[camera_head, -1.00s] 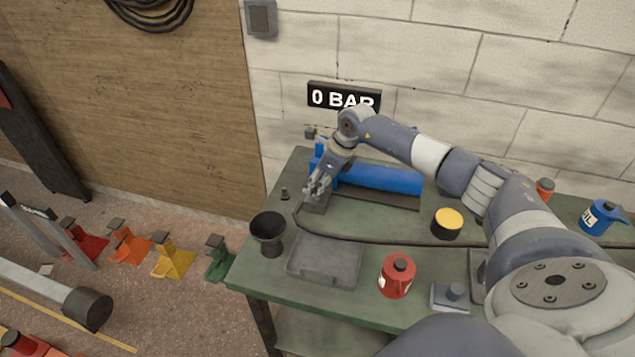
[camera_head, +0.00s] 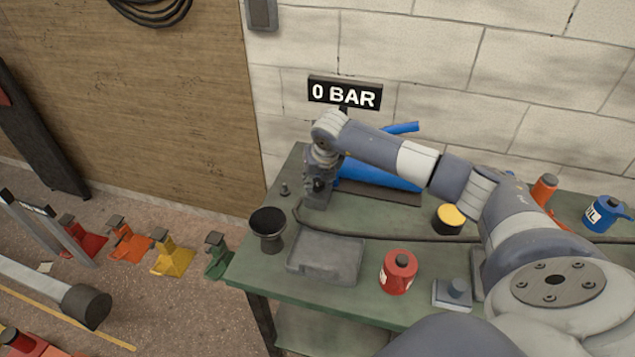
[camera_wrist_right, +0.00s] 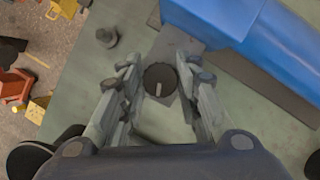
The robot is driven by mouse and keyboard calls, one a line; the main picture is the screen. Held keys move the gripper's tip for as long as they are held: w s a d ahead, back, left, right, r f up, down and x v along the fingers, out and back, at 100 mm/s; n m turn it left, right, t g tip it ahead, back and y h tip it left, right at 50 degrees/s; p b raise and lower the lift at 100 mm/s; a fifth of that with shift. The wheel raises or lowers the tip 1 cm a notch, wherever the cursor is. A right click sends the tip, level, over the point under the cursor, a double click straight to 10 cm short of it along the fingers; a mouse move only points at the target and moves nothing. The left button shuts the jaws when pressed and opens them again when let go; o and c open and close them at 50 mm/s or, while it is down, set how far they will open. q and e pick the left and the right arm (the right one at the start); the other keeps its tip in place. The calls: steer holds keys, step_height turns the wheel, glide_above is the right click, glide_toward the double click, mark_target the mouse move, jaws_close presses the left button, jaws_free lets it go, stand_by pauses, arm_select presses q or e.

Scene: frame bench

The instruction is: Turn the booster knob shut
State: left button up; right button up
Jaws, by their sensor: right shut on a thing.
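The booster is a blue cylinder (camera_head: 378,174) lying at the back of the green bench, partly behind my right arm; it also shows in the wrist view (camera_wrist_right: 272,40). Its knob (camera_wrist_right: 159,80) is a round black dial with a pale pointer line, seen from above on a grey block at the booster's end. In the head view my gripper hides the knob. My right gripper (camera_head: 318,188) points down over that block. In the wrist view my right gripper (camera_wrist_right: 160,76) is shut on the knob, one finger on each side. My left gripper is in neither view.
A black display (camera_head: 345,93) on the wall reads 0 BAR. A dark cup (camera_head: 267,226), grey tray (camera_head: 330,258), red can (camera_head: 398,271) and yellow-topped tin (camera_head: 448,220) stand on the bench. A dark hose (camera_head: 370,238) crosses it. A small peg (camera_wrist_right: 107,36) is near the block.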

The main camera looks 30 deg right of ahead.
steer(key=shift+m+g+h+b, duration=0.4)
steer(key=shift+m+h+b, duration=0.5)
steer(key=shift+m, duration=1.1)
steer(key=o, duration=1.1)
steer(key=shift+c, duration=0.2)
steer(key=shift+r, duration=0.2)
steer(key=v, duration=1.1)
steer(key=shift+r, duration=0.3)
